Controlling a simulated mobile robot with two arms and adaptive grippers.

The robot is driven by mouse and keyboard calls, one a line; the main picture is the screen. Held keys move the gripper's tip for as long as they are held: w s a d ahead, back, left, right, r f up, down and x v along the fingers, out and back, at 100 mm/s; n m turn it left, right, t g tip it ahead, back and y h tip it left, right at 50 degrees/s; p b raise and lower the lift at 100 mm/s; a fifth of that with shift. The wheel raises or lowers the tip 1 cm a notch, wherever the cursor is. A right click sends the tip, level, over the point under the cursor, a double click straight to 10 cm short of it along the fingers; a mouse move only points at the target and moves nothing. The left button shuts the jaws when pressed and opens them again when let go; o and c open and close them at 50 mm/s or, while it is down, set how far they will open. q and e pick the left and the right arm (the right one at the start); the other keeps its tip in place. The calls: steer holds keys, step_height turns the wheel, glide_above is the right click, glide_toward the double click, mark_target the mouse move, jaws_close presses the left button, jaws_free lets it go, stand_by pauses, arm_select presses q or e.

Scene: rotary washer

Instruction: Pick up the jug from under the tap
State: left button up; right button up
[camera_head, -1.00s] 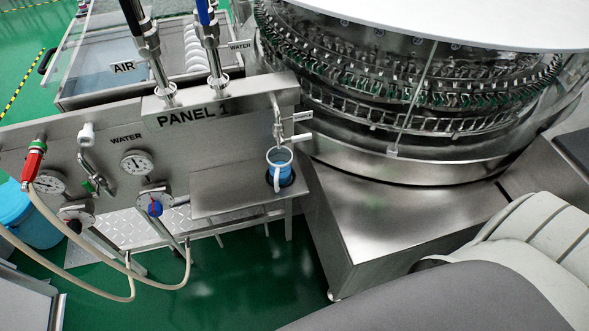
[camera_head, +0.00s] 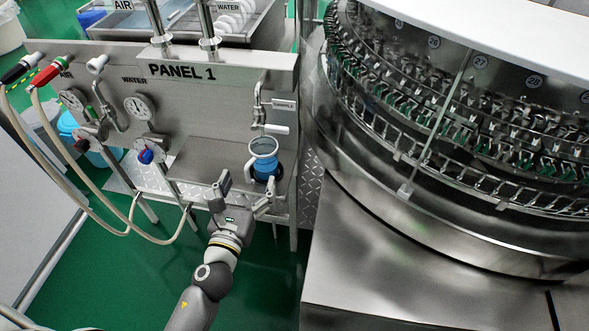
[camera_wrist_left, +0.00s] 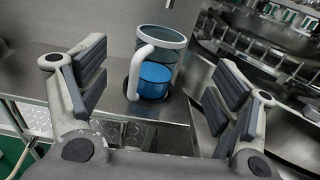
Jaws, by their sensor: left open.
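The jug (camera_head: 264,161) is a clear cup with a white rim and handle and blue in its lower part. It stands upright on the small steel shelf (camera_head: 200,153), below the tap (camera_head: 259,108) on the panel. My left gripper (camera_head: 245,192) is open just in front of the shelf, close to the jug. In the left wrist view the jug (camera_wrist_left: 160,75) shows between the open fingers, beyond the fingertips, with its white handle facing me. Nothing is between the fingers. My right gripper is not in view.
The steel panel (camera_head: 225,75) with gauges, valves and hoses (camera_head: 60,150) stands behind and left of the shelf. The large round washer (camera_head: 400,200) with its steel base fills the right side. Green floor (camera_head: 265,270) is open in front of the shelf.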

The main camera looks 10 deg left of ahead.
mark_target(260, 156)
arm_select(q)
steer(key=shift+w+d+r+p, duration=0.1)
steer(key=shift+w+p, duration=0.2)
steer(key=shift+w, duration=1.5)
steer(key=shift+w+d+f+p, duration=0.15)
steer(key=shift+w+p, duration=0.1)
steer(key=shift+w, duration=1.6)
steer(key=shift+w+d+r+p, duration=0.15)
steer(key=shift+w+p, duration=0.15)
steer(key=shift+w, duration=1.5)
steer(key=shift+c, duration=0.3)
steer(key=c, duration=1.5)
steer(key=shift+r, duration=0.1)
steer(key=shift+c, duration=0.5)
